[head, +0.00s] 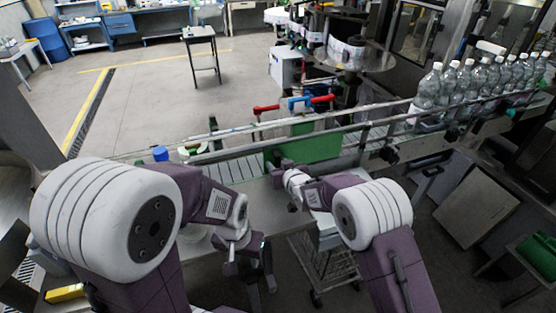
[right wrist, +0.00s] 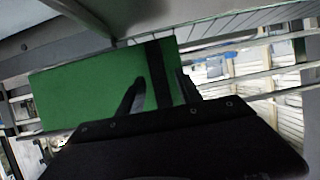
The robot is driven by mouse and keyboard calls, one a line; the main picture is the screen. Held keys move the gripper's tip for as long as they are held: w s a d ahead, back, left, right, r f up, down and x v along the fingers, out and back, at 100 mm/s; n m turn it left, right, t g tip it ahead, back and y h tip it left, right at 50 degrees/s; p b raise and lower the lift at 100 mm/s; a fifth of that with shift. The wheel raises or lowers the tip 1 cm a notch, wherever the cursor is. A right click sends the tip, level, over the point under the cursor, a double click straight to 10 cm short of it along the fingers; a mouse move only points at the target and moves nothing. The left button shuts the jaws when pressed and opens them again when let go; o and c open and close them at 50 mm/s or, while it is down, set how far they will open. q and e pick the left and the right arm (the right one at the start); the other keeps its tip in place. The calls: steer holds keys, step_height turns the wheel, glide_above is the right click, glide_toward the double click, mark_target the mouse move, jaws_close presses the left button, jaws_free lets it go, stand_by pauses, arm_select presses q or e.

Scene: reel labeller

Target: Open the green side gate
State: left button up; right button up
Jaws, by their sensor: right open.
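The green side gate (head: 318,148) is a flat green panel at the near side of the conveyor, in the middle of the head view. It fills much of the right wrist view (right wrist: 85,92), with a dark vertical strip near its right end. My right gripper (head: 281,175) is open, close to the gate's lower left part in the head view. In the right wrist view its two dark fingers (right wrist: 161,88) overlap the panel; I cannot tell whether they touch it. My left gripper (head: 252,278) hangs lower, apart from the gate, with its fingers spread and empty.
The conveyor (head: 235,170) runs across with metal guide rails. Several clear bottles (head: 462,82) stand on its right part. Red-handled and blue-handled clamps (head: 293,104) sit above the gate. A wire cart (head: 325,265) stands below. A blue cap (head: 160,153) lies at the left.

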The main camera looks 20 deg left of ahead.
steer(key=shift+w+a+f, duration=0.15)
steer(key=shift+w+a, duration=0.05)
steer(key=shift+w, duration=0.1)
jaws_close()
stand_by(1.3)
